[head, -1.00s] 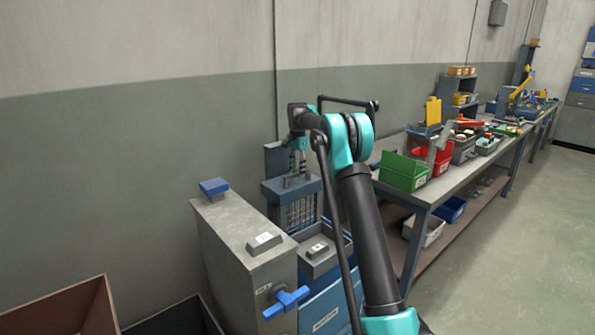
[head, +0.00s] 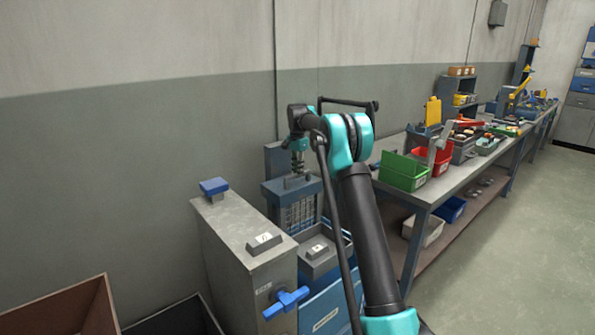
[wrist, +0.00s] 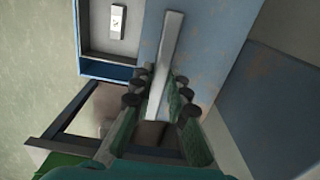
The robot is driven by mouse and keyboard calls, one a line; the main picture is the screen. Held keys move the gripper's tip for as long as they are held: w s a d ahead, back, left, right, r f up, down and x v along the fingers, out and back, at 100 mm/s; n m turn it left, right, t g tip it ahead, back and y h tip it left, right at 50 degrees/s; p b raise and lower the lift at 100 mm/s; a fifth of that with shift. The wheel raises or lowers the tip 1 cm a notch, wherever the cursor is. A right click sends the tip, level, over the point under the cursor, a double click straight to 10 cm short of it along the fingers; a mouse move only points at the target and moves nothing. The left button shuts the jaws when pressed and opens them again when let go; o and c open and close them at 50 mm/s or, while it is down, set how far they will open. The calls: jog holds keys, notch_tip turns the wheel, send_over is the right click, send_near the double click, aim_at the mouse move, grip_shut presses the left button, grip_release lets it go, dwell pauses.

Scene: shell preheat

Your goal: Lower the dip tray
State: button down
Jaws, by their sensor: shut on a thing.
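A blue-grey unit with a grid front (head: 298,212), which looks like the dip tray's station, stands by the wall behind the grey cabinet. My gripper (head: 298,165) points down at its top. In the wrist view my gripper (wrist: 157,92) is shut on a long pale grey bar (wrist: 168,55), with dark round pads on both sides of it. The bar lies over a blue panel (wrist: 205,60). I cannot tell from the head view how the bar joins the tray, or how high the tray stands.
The grey cabinet (head: 240,238) has a blue knob (head: 214,187) on top and a blue valve handle (head: 286,302) in front. An open bin with a small block (head: 318,250) is beside it. A workbench with a green bin (head: 404,172) is at right.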

aim_at(297, 219)
notch_tip(297, 219, down, 25)
jog(key=shift+r, duration=0.1)
dwell(0.5)
jog(key=c, duration=1.6)
grip_release()
jog(key=shift+o, duration=0.6)
notch_tip(297, 219, up, 12)
jog(key=shift+f, duration=0.1)
